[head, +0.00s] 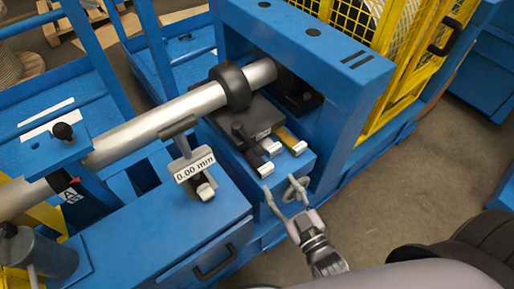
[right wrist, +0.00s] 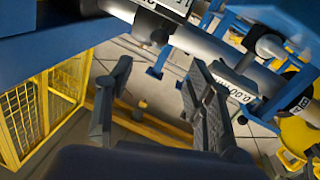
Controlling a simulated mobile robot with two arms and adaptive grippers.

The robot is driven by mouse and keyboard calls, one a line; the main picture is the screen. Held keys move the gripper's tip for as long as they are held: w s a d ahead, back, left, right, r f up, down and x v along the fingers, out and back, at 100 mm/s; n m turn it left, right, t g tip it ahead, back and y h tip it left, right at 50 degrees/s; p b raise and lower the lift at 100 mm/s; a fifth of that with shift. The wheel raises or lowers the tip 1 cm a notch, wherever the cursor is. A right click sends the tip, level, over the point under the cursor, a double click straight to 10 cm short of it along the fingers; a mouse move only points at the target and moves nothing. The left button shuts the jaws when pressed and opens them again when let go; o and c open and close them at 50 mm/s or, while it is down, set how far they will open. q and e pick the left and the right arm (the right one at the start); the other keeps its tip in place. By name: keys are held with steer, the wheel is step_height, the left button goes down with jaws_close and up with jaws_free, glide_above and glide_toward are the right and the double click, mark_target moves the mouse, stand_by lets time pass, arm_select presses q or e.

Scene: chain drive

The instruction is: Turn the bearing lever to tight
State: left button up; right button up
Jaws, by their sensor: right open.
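My right gripper (head: 284,194) is open and empty. Its fingers are spread in front of the blue bearing stand (head: 286,166). On this stand sit a dark lever with a pale tip (head: 264,146) and a yellow lever with a pale tip (head: 292,141). They are a little beyond the fingertips and apart from them. I cannot tell which one is the bearing lever or read any tight mark. A silver shaft (head: 155,122) passes through a black ring (head: 232,87) above the stand. In the right wrist view the open fingers (right wrist: 156,88) have nothing between them. My left gripper is not in view.
A gauge reading 0.00 mm (head: 194,170) stands on the blue bench (head: 160,232) left of the gripper. A blue frame (head: 345,85) rises behind the levers. A yellow cage (head: 402,72) is at the back right.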

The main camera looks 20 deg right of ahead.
mark_target(262, 155)
steer(key=w, duration=0.4)
steer(key=w+a, duration=0.1)
steer(key=w, duration=0.4)
steer(key=w+a, duration=0.1)
steer(key=w, duration=0.4)
steer(key=shift+p, duration=0.4)
steer(key=shift+c, duration=0.6)
steer(key=shift+f, duration=0.1)
jaws_close()
